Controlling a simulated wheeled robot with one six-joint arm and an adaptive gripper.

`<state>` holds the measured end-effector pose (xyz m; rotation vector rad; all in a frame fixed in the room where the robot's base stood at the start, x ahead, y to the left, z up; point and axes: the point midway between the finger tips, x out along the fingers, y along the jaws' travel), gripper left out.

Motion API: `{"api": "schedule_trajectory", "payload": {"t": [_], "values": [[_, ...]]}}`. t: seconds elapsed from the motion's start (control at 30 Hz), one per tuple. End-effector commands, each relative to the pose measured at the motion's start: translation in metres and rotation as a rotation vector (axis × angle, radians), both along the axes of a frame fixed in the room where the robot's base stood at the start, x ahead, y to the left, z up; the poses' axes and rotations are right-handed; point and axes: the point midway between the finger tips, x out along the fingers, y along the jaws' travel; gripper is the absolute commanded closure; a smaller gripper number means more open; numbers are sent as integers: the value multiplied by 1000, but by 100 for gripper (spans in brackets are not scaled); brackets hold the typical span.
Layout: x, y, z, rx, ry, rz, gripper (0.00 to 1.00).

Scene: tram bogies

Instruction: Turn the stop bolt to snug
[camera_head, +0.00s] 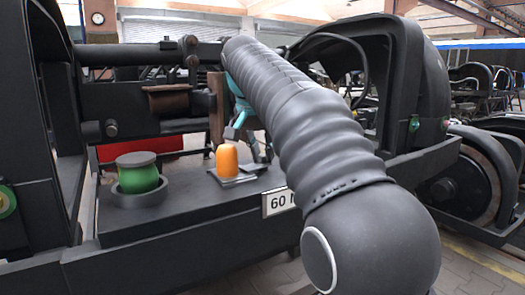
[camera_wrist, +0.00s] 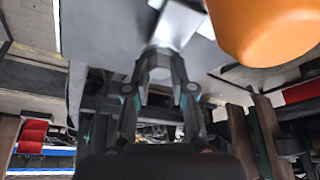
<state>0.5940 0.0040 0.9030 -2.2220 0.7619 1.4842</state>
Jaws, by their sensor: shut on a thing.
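My gripper (camera_wrist: 158,82) is shut on a grey, faceted piece (camera_wrist: 155,62) in the wrist view. I cannot tell for sure whether this is the stop bolt's head or a tool. A bright metal part lies just beyond it. In the head view my gripper (camera_head: 242,133) shows partly behind my dark arm, low over the bogie's flat ledge. An upright orange rounded piece (camera_head: 227,160) stands on a small plate close beside it. The orange piece (camera_wrist: 262,30) also fills the upper right of the wrist view, apart from my fingers.
A green cylinder (camera_head: 138,175) sits in a dark ring at the left of the ledge (camera_head: 200,200). A "60 N" label (camera_head: 281,200), partly covered by my arm, is on the front edge. A brown post (camera_head: 216,105) and dark bars stand behind. A wheel (camera_head: 468,185) is at right.

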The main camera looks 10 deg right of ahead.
Motion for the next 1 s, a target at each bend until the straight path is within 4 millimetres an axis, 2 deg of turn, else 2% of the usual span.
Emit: {"api": "schedule_trajectory", "payload": {"t": [0.3,0.6,0.63,0.7,0.73,1.0], "values": [[-1,-1,1,0,1,122,100],[0,0,0,-1,0,137,100],[0,0,0,-1,0,137,74],[0,0,0,0,0,136,56],[0,0,0,0,0,136,51],[0,-1,0,-1,1,136,51]]}}
